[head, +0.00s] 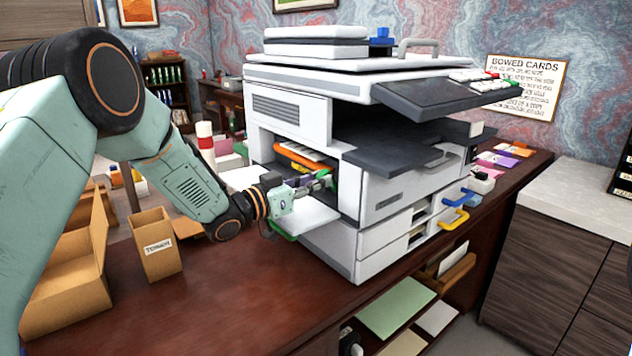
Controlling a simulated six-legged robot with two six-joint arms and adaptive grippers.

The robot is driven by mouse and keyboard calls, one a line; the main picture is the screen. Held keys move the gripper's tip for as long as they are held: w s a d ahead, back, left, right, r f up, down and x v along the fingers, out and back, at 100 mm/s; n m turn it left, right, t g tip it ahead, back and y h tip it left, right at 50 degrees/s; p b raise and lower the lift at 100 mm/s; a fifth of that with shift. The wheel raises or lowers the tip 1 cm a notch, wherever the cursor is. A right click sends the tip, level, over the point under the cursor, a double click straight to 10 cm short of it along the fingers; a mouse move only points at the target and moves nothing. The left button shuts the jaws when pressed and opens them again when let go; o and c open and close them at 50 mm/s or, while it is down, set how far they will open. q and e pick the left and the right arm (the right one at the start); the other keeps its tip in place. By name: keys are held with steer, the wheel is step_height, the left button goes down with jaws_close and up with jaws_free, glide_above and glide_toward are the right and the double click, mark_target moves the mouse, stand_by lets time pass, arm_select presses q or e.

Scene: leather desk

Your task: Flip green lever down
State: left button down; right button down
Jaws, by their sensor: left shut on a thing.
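A white copier (392,190) stands on the dark red desk with its left side open. My left arm comes in from the left and reaches into that opening. My left gripper (324,181) is shut on a small green lever (334,181) just inside the opening; the fingers hide part of it, and its exact angle is hard to tell. Orange and purple parts show inside, above and beside the fingers. The open side door (305,217) lies below the gripper, with a green handle (284,233) on its outer edge. My right gripper is not in view.
A cardboard box labelled toner (158,247) and a larger open carton (70,280) stand on the desk at left. The copier's front has blue (468,197) and yellow (455,220) drawer handles. The desk (235,300) in front is clear.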

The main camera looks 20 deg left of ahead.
arm_select(q)
steer(key=shift+s+a+f+t+h+b, duration=0.15)
steer(key=shift+f+t+h+b, duration=0.25)
steer(key=shift+b, duration=0.55)
steer(key=shift+r, duration=0.15)
steer(key=c, duration=1.2)
jaws_free()
steer(key=v, duration=1.2)
steer(key=shift+s, duration=0.1)
steer(key=shift+d, duration=0.2)
